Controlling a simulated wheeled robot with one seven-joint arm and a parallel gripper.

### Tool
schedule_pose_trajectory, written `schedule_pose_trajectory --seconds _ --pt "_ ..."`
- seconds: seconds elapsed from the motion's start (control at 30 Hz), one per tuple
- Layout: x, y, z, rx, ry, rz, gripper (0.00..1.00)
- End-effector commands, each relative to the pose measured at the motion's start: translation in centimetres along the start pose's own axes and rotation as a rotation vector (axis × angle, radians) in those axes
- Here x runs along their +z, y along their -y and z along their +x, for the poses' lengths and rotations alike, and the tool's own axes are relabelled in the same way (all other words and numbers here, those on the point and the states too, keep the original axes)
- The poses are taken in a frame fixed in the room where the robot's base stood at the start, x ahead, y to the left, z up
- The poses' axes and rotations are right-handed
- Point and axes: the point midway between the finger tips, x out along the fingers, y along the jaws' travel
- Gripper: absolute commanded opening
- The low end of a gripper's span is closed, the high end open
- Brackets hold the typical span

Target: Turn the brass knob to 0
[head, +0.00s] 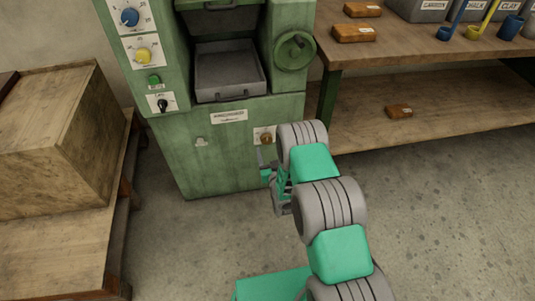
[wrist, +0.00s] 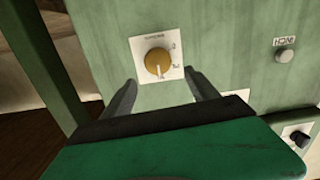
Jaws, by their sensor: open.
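The brass knob (wrist: 158,61) sits on a white square plate (wrist: 140,44) with dark marks around it, on the green machine's front. The marks are too small to read surely, and so is the knob's setting. In the head view the knob (head: 266,138) is low on the machine's front, at the right, just left of my arm. My gripper (wrist: 172,92) is open and empty in the wrist view. Its two fingers point at the panel, one to each side below the knob, apart from it. In the head view my gripper (head: 268,172) is just below the knob, partly hidden by my wrist.
The green machine (head: 205,165) also carries a blue knob (head: 130,17), a yellow knob (head: 143,55) and a black switch (head: 162,105). A grey button (wrist: 285,56) is right of the brass knob in the wrist view. A wooden bench (head: 350,78) stands to the right; the floor between is clear.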

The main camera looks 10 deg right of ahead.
Motion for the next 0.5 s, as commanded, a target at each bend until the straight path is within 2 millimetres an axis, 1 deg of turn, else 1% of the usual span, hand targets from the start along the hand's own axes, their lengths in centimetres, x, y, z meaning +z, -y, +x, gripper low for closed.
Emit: schedule_pose_trajectory --seconds 0.03,0.1,0.17,0.27,0.4,0.5 --pt "1.6 -0.1 -0.5 0.006 -0.026 0.001 0.68" --pt "2.0 -0.1 -0.8 0.008 -0.05 -0.001 0.68" --pt "1.9 -0.1 -0.6 0.008 -0.057 -0.001 0.68" --pt "1.8 -0.1 0.8 0.008 -0.058 -0.001 0.68" --pt "1.8 -0.1 3.6 0.007 -0.055 0.0 0.68" --pt "1.6 -0.1 5.3 0.006 -0.055 -0.001 0.68"
